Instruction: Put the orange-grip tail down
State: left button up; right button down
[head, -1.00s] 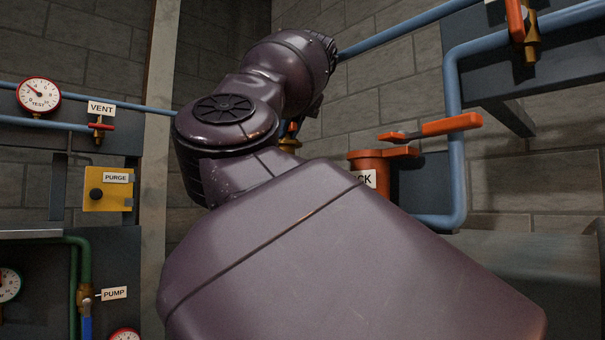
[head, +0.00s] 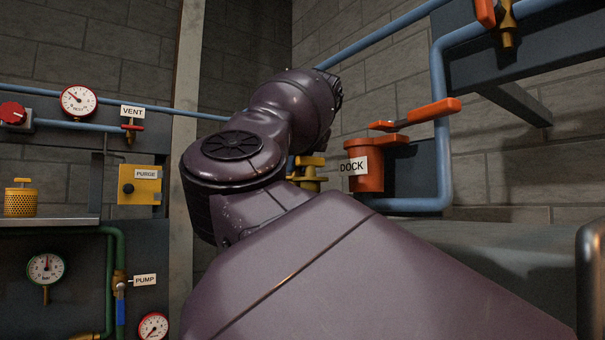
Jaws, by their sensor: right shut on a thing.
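My right arm fills the middle of the head view, coming up from the lower right, and its wrist hides most of my right gripper (head: 293,163). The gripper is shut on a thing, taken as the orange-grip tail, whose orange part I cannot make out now. A yellow-brass fitting (head: 308,173) shows just right of and below the wrist; I cannot tell whether it is held or stands behind. An orange cup with a DOCK label (head: 368,168) sits on the wall panel to its right. My left gripper is out of view.
An orange lever (head: 432,112) sticks out above the cup, before a blue pipe (head: 441,150). At left are a VENT valve (head: 131,127), a yellow PURGE box (head: 139,187), gauges and a yellow perforated canister (head: 20,202) on a shelf. A grey surface lies at lower right.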

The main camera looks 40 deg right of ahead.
jog(key=shift+w+f, duration=0.25)
jog(key=shift+f, duration=0.1)
jog(key=shift+s+a+r, duration=0.1)
jog(key=shift+a+r, duration=0.1)
jog(key=c, duration=1.5)
grip_release()
jog(key=shift+d+f, duration=0.1)
jog(key=shift+f, duration=0.1)
jog(key=o, duration=0.4)
jog(key=shift+s+r, duration=0.15)
jog(key=shift+r, duration=0.3)
jog(key=v, duration=1.1)
jog(key=shift+p, duration=0.45)
jog(key=shift+s+r, duration=0.1)
